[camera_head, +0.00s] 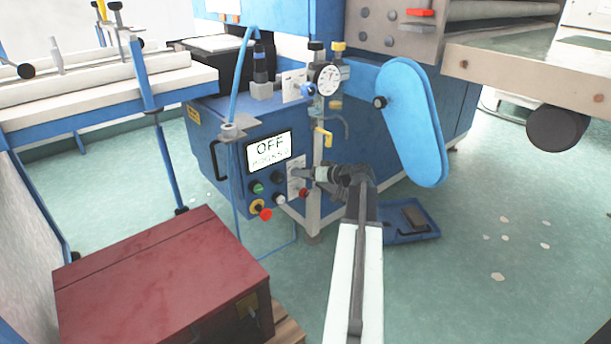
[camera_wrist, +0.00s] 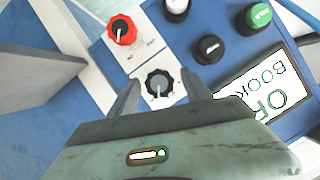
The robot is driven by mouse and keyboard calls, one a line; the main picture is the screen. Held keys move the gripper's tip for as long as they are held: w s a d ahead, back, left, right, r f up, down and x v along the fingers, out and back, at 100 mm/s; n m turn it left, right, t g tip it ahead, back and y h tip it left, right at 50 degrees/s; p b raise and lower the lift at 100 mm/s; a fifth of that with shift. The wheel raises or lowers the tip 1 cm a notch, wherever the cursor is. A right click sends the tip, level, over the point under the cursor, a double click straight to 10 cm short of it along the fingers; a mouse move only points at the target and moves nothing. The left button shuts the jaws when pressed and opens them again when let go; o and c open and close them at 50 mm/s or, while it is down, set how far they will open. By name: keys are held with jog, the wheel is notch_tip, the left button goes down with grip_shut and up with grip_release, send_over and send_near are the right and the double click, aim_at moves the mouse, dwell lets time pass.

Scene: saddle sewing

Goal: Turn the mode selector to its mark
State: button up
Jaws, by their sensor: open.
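A black fluted knob (camera_wrist: 160,83) with a white pointer sits on a white plate on the blue machine panel. The pointer points down toward my gripper in the wrist view. The frames do not clearly name this knob as the mode selector, and its mark is not readable. My gripper (camera_wrist: 160,77) is open, with one finger on each side of the black knob; contact is unclear. In the head view my gripper (camera_head: 305,173) is at the panel's right side and hides this knob. The display (camera_head: 268,148) reads OFF above a smaller line.
A green button (camera_head: 257,188) and other controls are left of my gripper. A yellow-handled valve (camera_head: 322,137) is above it. A dark red box (camera_head: 160,285) stands at the front left.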

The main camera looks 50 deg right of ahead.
grip_shut()
jog(key=shift+d+f+m+b, duration=0.2)
jog(key=shift+m+b, duration=0.3)
jog(key=shift+m+y+b, duration=0.35)
jog(key=shift+m+y, duration=0.15)
jog(key=shift+y, duration=0.1)
jog(key=shift+m+t, duration=0.3)
jog(key=shift+t, duration=0.1)
jog(key=shift+a+r+m+y, duration=0.1)
jog(key=shift+r+m+y, duration=0.1)
jog(key=shift+m+y, duration=0.1)
grip_release()
